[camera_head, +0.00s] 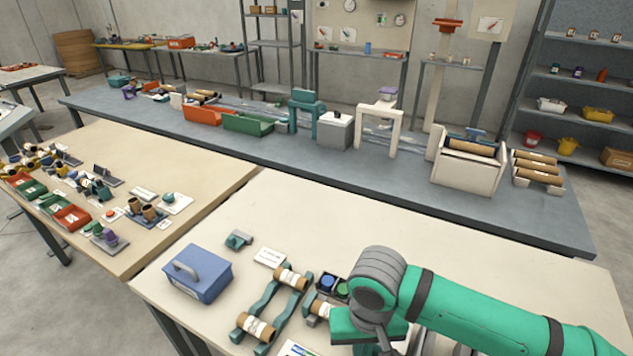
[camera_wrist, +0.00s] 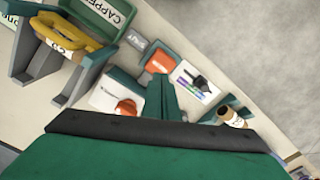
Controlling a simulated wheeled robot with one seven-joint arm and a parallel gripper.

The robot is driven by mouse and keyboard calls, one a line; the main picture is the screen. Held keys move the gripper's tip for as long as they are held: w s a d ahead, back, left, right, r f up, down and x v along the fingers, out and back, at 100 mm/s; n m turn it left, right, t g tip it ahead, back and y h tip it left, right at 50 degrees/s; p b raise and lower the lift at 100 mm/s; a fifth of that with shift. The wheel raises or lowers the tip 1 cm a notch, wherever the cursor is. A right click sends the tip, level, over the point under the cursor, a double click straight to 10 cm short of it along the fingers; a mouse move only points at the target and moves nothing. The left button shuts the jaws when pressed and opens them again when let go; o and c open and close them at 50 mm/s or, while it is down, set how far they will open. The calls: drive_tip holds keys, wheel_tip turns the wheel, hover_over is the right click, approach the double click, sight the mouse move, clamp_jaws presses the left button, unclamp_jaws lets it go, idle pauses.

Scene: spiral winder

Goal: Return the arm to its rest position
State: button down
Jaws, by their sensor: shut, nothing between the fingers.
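My green arm reaches in from the lower right of the head view, bent at a grey joint over the front table (camera_head: 480,240). My gripper (camera_wrist: 165,82) shows in the wrist view as two green fingers close together, with nothing held between them. It points down over the table's parts. In the head view its fingertips are hidden behind my arm or below the picture edge.
A blue box with a handle (camera_head: 198,272) and a green rack with cream-wrapped rolls (camera_head: 256,327) stand left of my arm. The wrist view shows a yellow-handled roll holder (camera_wrist: 68,38), an orange piece (camera_wrist: 160,60) and a brown roll (camera_wrist: 231,117) near my fingers. The table's back right is clear.

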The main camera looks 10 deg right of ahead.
drive_tip(key=w+a+r+n+t+y, duration=0.25)
drive_tip(key=w+a, duration=0.25)
drive_tip(key=a, duration=0.5)
drive_tip(key=w+a+r+n+t+y, duration=0.1)
drive_tip(key=w+a+r+t+y, duration=0.2)
drive_tip(key=a, duration=0.8)
drive_tip(key=w+a+r+m+t+y, duration=0.1)
drive_tip(key=w+a+r+t+y, duration=0.3)
drive_tip(key=r, duration=0.3)
drive_tip(key=w+a+r+m+t+y, duration=0.2)
drive_tip(key=a+r+t+y, duration=0.25)
drive_tip(key=a+r, duration=0.2)
drive_tip(key=s+d+f+m+t+h, duration=0.2)
drive_tip(key=s+d+f+m+h, duration=0.15)
drive_tip(key=f, duration=0.25)
drive_tip(key=s+d+f+m+t+h, duration=0.1)
drive_tip(key=s+d+f+m+h, duration=0.15)
drive_tip(key=f+h, duration=0.35)
drive_tip(key=s+d+f+m+t+h, duration=0.2)
drive_tip(key=s+d+f+m+h, duration=0.15)
drive_tip(key=f, duration=0.35)
drive_tip(key=s+d+f+n+g, duration=0.1)
drive_tip(key=s+d+f+n, duration=0.3)
drive_tip(key=s, duration=0.8)
drive_tip(key=s+d+f+n+g+h, duration=0.1)
drive_tip(key=s+d+f+n, duration=0.4)
drive_tip(key=s, duration=0.8)
drive_tip(key=shift+d+f+n+g, duration=0.15)
drive_tip(key=shift+f+n+g, duration=0.25)
drive_tip(key=shift+f+g, duration=0.4)
